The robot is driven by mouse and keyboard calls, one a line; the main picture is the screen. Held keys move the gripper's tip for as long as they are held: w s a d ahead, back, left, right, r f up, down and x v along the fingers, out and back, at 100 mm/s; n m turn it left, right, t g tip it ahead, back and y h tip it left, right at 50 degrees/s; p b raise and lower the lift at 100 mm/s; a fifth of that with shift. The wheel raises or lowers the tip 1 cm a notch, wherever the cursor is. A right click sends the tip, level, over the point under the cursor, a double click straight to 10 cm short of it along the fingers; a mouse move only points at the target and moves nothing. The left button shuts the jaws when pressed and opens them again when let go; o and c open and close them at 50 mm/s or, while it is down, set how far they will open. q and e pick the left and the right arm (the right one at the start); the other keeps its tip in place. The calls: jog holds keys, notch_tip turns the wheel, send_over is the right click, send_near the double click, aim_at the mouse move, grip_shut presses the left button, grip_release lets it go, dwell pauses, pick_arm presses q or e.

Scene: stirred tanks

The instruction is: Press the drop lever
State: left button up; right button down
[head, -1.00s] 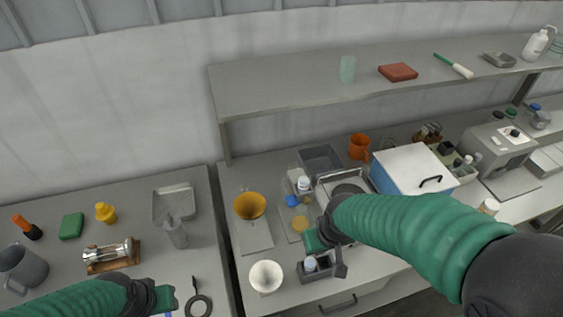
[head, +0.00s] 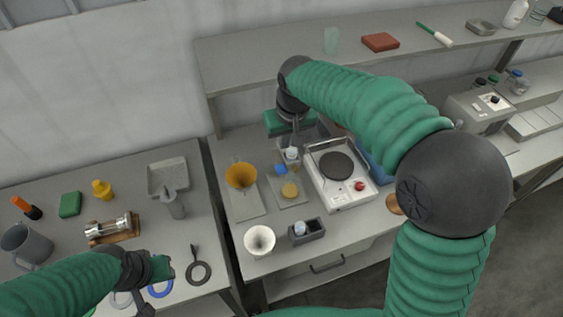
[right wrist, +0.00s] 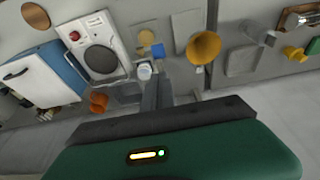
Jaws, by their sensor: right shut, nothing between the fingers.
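I cannot make out for certain which part is the drop lever. A white-capped bottle (head: 291,154), a small blue part (head: 281,170) and a yellow disc (head: 290,190) are grouped on a flat plate left of the hot plate. My right gripper (head: 295,143) is shut and empty, above and behind that group. In the right wrist view its fingers (right wrist: 157,92) are together, near the white cap (right wrist: 144,70); I cannot tell if they touch it. The blue part (right wrist: 157,50) shows just beyond. My left gripper (head: 163,270) is over the left table; its jaws are unclear.
The hot plate (head: 341,187) with a red knob stands to the right, and an orange funnel (head: 241,176) to the left. A white cup (head: 259,240) and grey caddy (head: 306,232) are in front. The shelf (head: 265,72) runs behind. My right arm hides much of the blue box (head: 373,160).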

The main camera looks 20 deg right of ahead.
aim_at(280, 168)
jog(key=x, duration=0.3)
jog(key=p+x, duration=0.1)
jog(key=x, duration=0.3)
jog(key=p+x, duration=0.1)
jog(key=x, duration=0.3)
jog(key=shift+s+d+f, duration=0.1)
jog(key=shift+s+f, duration=0.25)
jog(key=shift+f+p, duration=0.3)
jog(key=shift+s+f, duration=0.1)
jog(key=shift+f, duration=0.1)
